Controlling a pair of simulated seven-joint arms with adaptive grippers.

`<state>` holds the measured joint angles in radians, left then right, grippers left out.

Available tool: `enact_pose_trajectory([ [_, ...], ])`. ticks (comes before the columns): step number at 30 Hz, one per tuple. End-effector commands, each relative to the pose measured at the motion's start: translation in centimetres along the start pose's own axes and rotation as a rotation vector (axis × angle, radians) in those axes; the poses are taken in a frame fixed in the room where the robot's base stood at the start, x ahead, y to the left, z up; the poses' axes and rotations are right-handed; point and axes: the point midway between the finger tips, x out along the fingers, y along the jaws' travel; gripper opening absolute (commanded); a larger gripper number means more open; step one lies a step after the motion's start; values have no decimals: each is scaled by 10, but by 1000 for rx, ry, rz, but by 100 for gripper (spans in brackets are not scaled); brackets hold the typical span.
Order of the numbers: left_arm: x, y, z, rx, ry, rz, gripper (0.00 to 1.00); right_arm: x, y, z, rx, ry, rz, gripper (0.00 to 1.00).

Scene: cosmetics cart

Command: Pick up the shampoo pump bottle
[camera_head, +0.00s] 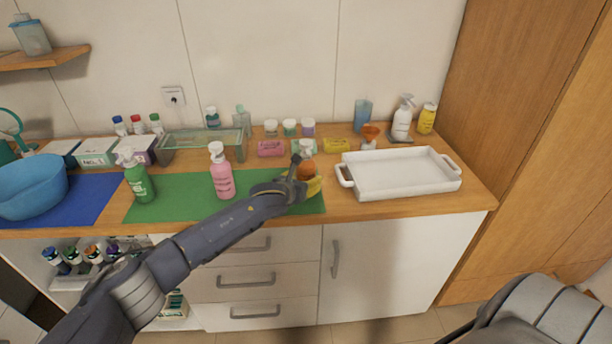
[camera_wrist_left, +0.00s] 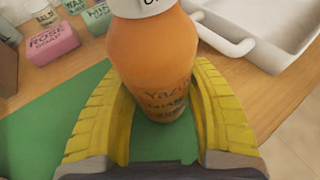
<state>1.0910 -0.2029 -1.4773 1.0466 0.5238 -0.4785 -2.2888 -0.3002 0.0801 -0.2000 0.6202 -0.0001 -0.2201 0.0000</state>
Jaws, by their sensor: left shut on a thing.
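My left gripper (camera_head: 306,182) is at the right end of the green mat (camera_head: 175,202), shut on an orange bottle (camera_head: 305,171) with a white top. In the left wrist view, the orange bottle (camera_wrist_left: 155,60) stands upright between the yellow fingers; its lettering is partly legible, and its top is cut off. Its base is low between the fingers, and I cannot tell whether it touches the mat. My right gripper is outside the views.
A white handled tray (camera_head: 400,188) lies right of the orange bottle. Soap boxes, including a pink one (camera_head: 271,149), and small jars stand behind. A blue basin (camera_head: 28,190) is at the left. The mat between the pink bottle and my gripper is partly covered by my arm.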

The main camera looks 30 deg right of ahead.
Motion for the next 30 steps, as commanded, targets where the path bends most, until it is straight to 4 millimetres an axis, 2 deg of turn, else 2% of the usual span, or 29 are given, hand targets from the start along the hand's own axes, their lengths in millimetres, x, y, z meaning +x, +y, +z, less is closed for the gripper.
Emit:
enact_pose_trajectory([
  [1, 0, 0, 0, 0, 0, 0, 28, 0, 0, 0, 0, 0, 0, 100],
  [6, 0, 0, 1, 0, -1, 0, 11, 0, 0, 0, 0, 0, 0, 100],
  [17, -2, 0, 6, 1, -3, -1, 11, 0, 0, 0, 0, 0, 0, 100],
  [23, -10, 0, 25, 4, -3, -1, 11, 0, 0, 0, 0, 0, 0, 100],
  [26, -16, 1, 41, 5, -4, 1, 11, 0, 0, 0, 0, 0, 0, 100],
  [30, -29, 0, 73, 7, -5, -1, 11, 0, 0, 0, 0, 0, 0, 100],
])
